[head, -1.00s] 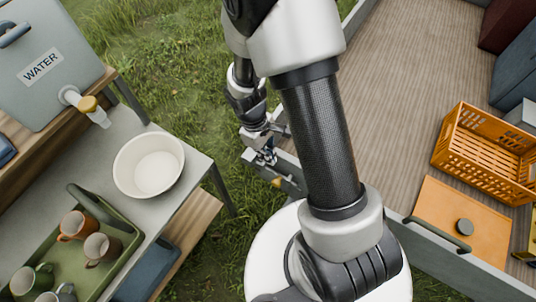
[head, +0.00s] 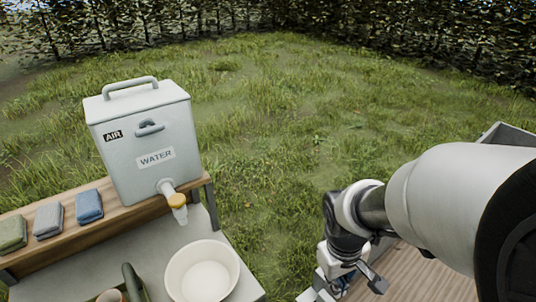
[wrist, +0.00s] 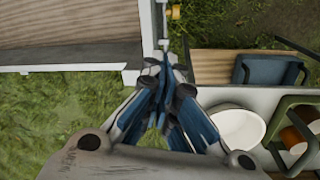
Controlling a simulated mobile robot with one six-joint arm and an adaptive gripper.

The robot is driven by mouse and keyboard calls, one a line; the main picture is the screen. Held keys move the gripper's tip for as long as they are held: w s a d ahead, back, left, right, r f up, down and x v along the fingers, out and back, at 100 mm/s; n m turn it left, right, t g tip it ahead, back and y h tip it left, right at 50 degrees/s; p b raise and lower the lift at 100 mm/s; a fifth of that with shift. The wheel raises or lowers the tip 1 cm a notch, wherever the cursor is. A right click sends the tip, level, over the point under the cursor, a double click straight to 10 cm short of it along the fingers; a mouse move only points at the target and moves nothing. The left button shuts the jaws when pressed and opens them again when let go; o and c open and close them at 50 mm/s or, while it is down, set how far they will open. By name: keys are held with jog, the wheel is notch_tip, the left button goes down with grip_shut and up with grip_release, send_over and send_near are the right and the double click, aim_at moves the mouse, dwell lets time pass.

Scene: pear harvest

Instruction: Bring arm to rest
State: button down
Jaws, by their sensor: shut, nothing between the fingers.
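My arm (head: 440,205) reaches in from the right in the head view, bent downward at its elbow. My gripper (wrist: 165,65) is shut and empty in the wrist view, its blue-and-grey fingers together. It points down beside the corner of the wood-floored bed (wrist: 70,25), near the table with the white basin (wrist: 237,130). In the head view only part of the wrist end shows, at the bottom edge, and the fingertips are not clear.
A grey water dispenser (head: 145,140) with a tap stands on the wooden shelf left. The basin (head: 203,272) is below it. Folded cloths (head: 88,206) lie on the shelf. A green tray (wrist: 272,147) holds mugs. Open grass (head: 290,120) lies beyond, with a hedge behind.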

jog(key=s+a+r+m+t+y+b, duration=0.1)
jog(key=s+r+m+t, duration=0.3)
jog(key=s+r, duration=0.7)
jog(key=shift+r, duration=0.55)
jog(key=shift+w, duration=0.1)
jog(key=w+f+n+g, duration=0.3)
jog(key=w+f+g, duration=0.1)
jog(key=w+f, duration=0.6)
notch_tip(320, 180, down, 29)
jog(key=w+n+g+h+b, duration=0.1)
jog(key=n+g+b, duration=0.2)
jog(key=n+b, duration=0.1)
jog(key=shift+a+r+h+b, duration=0.15)
jog(key=shift+a+h+b, duration=0.1)
jog(key=shift+h+b, duration=0.25)
